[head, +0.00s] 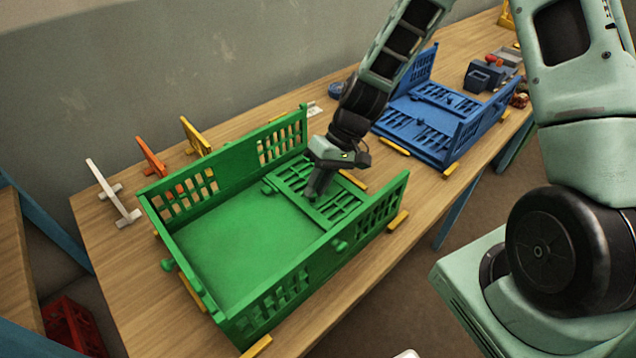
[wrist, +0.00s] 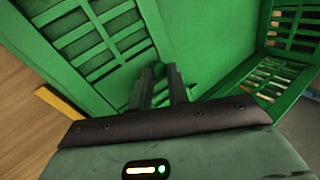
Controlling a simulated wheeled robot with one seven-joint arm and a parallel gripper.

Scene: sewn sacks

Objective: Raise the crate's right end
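The green crate (head: 322,262) stands on the wooden bench with its two long slatted walls upright. Its right end, a slatted panel (head: 335,208), lies folded down flat inside, over the right part of the plain floor. That panel also shows in the wrist view (wrist: 92,38). My gripper (head: 318,192) points down into the crate at the panel's inner edge. In the wrist view its two dark fingers (wrist: 162,85) stand a small gap apart, with their tips by the edge. Whether they pinch the edge is hidden.
A blue crate (head: 425,130) stands farther right along the bench. White (head: 112,190), orange (head: 152,158) and yellow (head: 195,136) stands line the wall side. Small yellow blocks (head: 398,220) lie around the crates. A dark blue box (head: 483,76) sits at the far end.

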